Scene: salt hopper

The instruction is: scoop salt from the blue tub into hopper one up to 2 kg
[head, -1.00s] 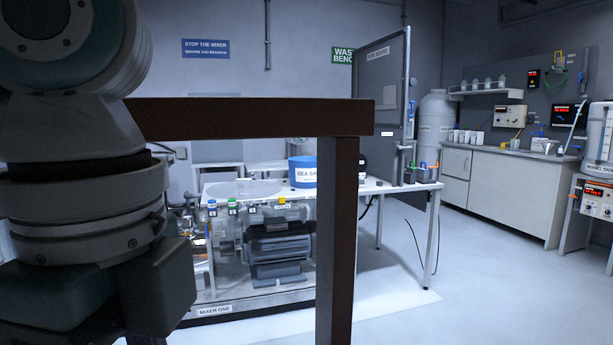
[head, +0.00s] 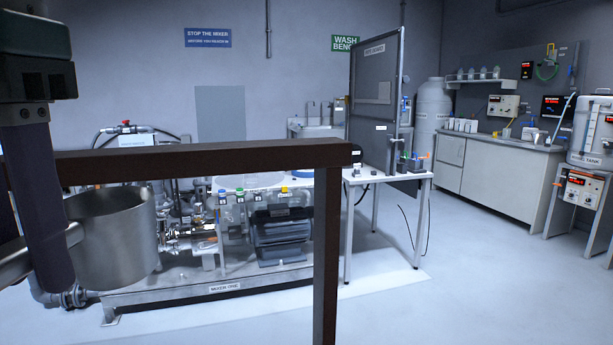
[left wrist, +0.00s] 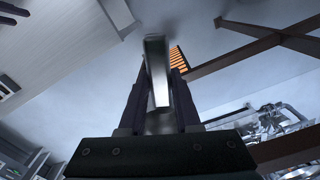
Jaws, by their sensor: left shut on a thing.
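My left gripper (head: 48,272) is at the left of the head view, with its dark fingers pointing down. It is shut on the handle (head: 22,262) of a round metal scoop (head: 112,250), which hangs near the dark beam. The gripper (left wrist: 160,78) also shows in the left wrist view, with the metal handle (left wrist: 157,75) between its fingers. The scoop's bottom and contents are not visible. The blue tub does not show now; the beam covers its earlier place on the bench. I cannot make out hopper one. My right gripper is not in view.
A dark beam (head: 200,161) and post (head: 326,250) stand close in front. Behind them is the machine marked mixer one (head: 225,287), with a white table (head: 415,178) to its right. A counter (head: 505,180) stands further right. The floor there is clear.

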